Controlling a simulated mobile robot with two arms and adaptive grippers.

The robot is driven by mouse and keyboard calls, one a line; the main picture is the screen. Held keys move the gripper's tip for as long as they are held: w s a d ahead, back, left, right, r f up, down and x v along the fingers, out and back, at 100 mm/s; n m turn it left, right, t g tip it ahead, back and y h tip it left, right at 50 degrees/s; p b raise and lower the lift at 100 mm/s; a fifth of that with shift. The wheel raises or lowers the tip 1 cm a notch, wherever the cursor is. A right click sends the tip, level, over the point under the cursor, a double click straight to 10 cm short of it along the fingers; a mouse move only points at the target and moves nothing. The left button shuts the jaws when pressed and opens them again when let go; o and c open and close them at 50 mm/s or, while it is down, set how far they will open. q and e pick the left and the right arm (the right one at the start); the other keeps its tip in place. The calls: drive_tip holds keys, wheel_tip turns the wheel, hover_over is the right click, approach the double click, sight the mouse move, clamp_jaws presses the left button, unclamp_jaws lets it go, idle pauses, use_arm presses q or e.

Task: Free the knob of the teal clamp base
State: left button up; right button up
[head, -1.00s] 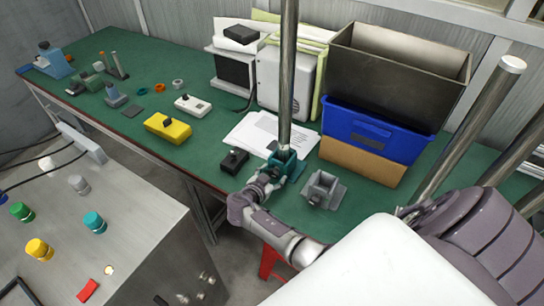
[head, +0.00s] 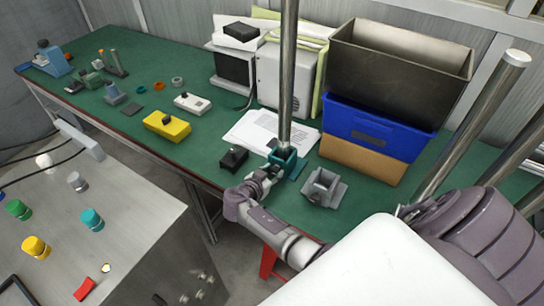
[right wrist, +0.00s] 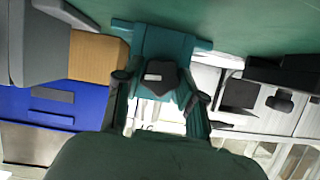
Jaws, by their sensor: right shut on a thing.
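The teal clamp base (head: 288,161) stands on the green bench near its front edge, with a tall metal pole (head: 289,75) upright in it. In the right wrist view, the teal base (right wrist: 168,43) is straight ahead, and its dark knob (right wrist: 161,77) faces the camera. My right gripper (head: 268,175) is at the base's front side. In the right wrist view, its fingers (right wrist: 160,88) are on either side of the knob, shut on it. In the head view the knob is hidden by the gripper. My left gripper is not in view.
A grey clamp base (head: 323,188) stands close on the right, and a black box (head: 234,158) on the left. Behind are papers (head: 258,128), a blue bin (head: 372,132) and a cardboard box (head: 360,160). A metal control cabinet (head: 110,235) is at the lower left.

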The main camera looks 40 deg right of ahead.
drive_tip(key=shift+w+f+n+g+h+b, duration=0.15)
drive_tip(key=shift+n+g+h+b, duration=0.15)
drive_tip(key=shift+n+g+b, duration=0.9)
drive_tip(key=shift+n+b, duration=0.6)
drive_tip(key=shift+b, duration=0.15)
drive_tip(key=shift+h, duration=0.3)
drive_tip(key=o, duration=1.1)
drive_tip(key=shift+o, duration=0.2)
drive_tip(key=shift+r, duration=0.35)
wheel_tip(320, 180, up, 10)
drive_tip(key=shift+f, duration=0.2)
